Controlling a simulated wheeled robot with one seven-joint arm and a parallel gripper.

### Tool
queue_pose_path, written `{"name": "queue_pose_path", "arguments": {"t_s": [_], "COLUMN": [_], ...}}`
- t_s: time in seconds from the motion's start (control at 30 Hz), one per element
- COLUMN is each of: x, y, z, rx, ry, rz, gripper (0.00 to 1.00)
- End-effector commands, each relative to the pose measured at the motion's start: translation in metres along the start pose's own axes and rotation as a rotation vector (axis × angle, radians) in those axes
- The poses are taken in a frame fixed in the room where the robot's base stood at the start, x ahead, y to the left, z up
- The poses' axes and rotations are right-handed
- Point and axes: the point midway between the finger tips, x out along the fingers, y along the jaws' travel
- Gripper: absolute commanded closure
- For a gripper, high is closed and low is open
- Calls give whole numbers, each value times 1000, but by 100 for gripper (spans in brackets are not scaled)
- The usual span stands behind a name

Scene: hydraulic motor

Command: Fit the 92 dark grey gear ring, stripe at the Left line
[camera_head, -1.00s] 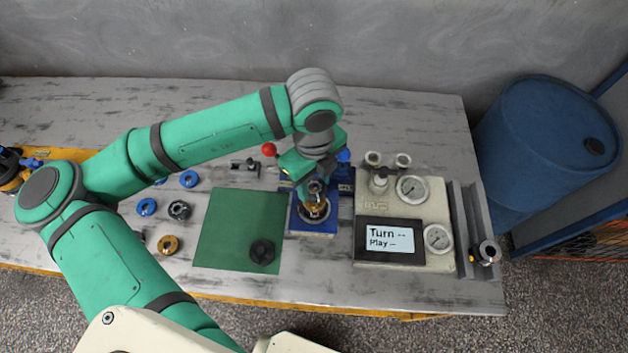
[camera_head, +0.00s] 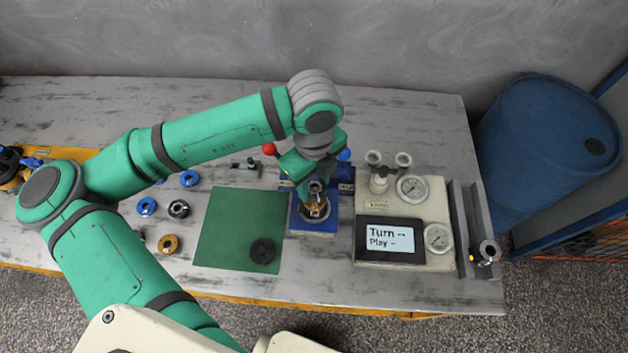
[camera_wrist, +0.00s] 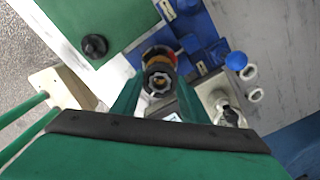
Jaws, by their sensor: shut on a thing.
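My gripper (camera_head: 315,190) is at the blue fixture (camera_head: 314,227), pointing down over its round seat. In the wrist view my gripper (camera_wrist: 158,92) has its fingers on either side of a dark grey ring (camera_wrist: 158,78) and is shut on it. The ring is at the round seat of the fixture; whether it is fully seated cannot be told. Brass-coloured metal shows around and inside it. In the head view the fingers and wrist hide most of the ring. No stripe or Left line can be made out in either view.
A green mat (camera_head: 226,225) lies left of the fixture, with a black knobbed part (camera_head: 262,251) on it. Blue, dark and brass rings stand further left, including a brass ring (camera_head: 168,244). A gauge panel (camera_head: 404,258) stands close on the right, its screen reading "Turn --" and "Play --".

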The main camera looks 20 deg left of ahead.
Motion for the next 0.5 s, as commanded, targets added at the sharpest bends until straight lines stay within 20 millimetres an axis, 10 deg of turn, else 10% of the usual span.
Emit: {"name": "queue_pose_path", "arguments": {"t_s": [0.5], "x": [5], "y": [0], "z": [0], "rx": [0], "ry": [0], "rz": [0], "gripper": [92]}}
